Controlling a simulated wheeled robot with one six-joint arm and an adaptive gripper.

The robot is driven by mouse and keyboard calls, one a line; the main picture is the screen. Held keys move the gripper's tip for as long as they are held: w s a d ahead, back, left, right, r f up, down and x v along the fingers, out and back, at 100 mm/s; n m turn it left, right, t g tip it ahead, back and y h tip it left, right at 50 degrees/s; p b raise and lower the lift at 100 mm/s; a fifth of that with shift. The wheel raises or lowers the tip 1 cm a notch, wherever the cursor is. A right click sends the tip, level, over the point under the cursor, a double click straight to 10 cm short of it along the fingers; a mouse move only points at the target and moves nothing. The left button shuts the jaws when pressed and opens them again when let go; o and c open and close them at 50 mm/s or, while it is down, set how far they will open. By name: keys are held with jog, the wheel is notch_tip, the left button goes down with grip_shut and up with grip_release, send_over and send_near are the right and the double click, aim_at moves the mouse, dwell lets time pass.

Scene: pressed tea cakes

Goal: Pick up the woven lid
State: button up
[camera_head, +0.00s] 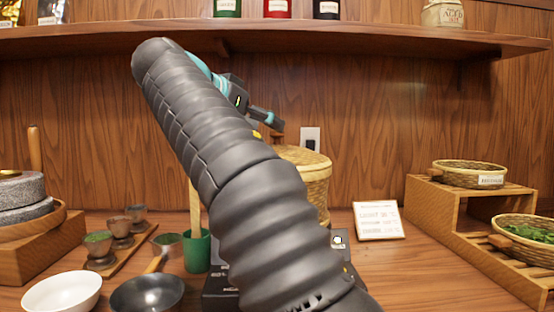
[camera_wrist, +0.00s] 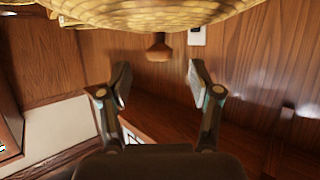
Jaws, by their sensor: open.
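The woven lid (camera_head: 309,156) sits on a round woven basket (camera_head: 319,187) behind my arm, which hides its left part. Its brown wooden knob (camera_head: 277,136) shows just beyond my arm's edge. In the wrist view the picture appears upside down: the woven lid (camera_wrist: 160,12) spans the top edge and its knob (camera_wrist: 159,47) points down. My gripper (camera_wrist: 159,78) is open and empty, its two fingers apart on either side of the knob's line, with the knob farther off. In the head view my gripper (camera_head: 272,119) is close above the knob.
A wooden shelf (camera_head: 378,36) with tins runs above. A card (camera_head: 378,220) stands right of the basket. Stepped wooden stands (camera_head: 455,235) with trays are at right. A green cup (camera_head: 197,252), bowls and a stone mill (camera_head: 22,195) are at left.

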jog(key=x, duration=0.5)
jog(key=shift+b, duration=0.35)
grip_shut()
